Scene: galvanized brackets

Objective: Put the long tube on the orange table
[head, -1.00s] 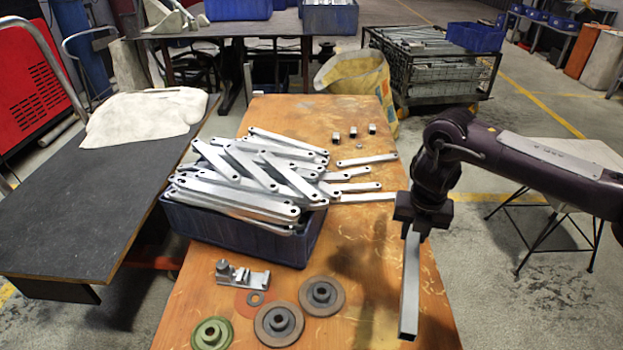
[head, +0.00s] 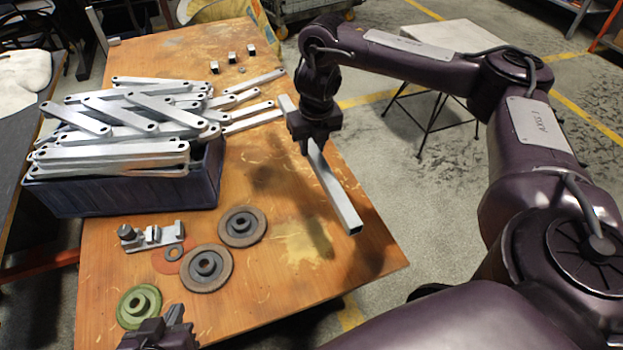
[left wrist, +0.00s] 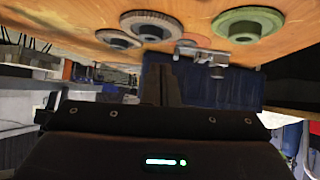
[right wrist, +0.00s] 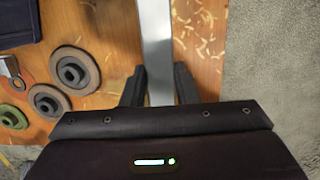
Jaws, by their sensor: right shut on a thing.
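The long tube (head: 338,195) is a straight silvery square tube. My right gripper (head: 312,145) is shut on it near its far part, above the right side of the orange table (head: 275,285). Its shadow lies apart from it, to the left on the tabletop, so it seems raised. In the right wrist view the tube (right wrist: 155,45) runs between the two fingers (right wrist: 158,88). My left gripper (head: 160,338) is at the bottom edge of the head view, by the table's near end. In the left wrist view its fingers (left wrist: 168,82) look closed together and empty.
A blue bin (head: 130,195) heaped with flat metal brackets (head: 120,130) stands on the table's left. Several brackets (head: 240,105) lie beside it. Grey flanged discs (head: 242,226), a green one (head: 138,306) and a metal fixture (head: 150,236) sit in front. The tabletop's right front is clear.

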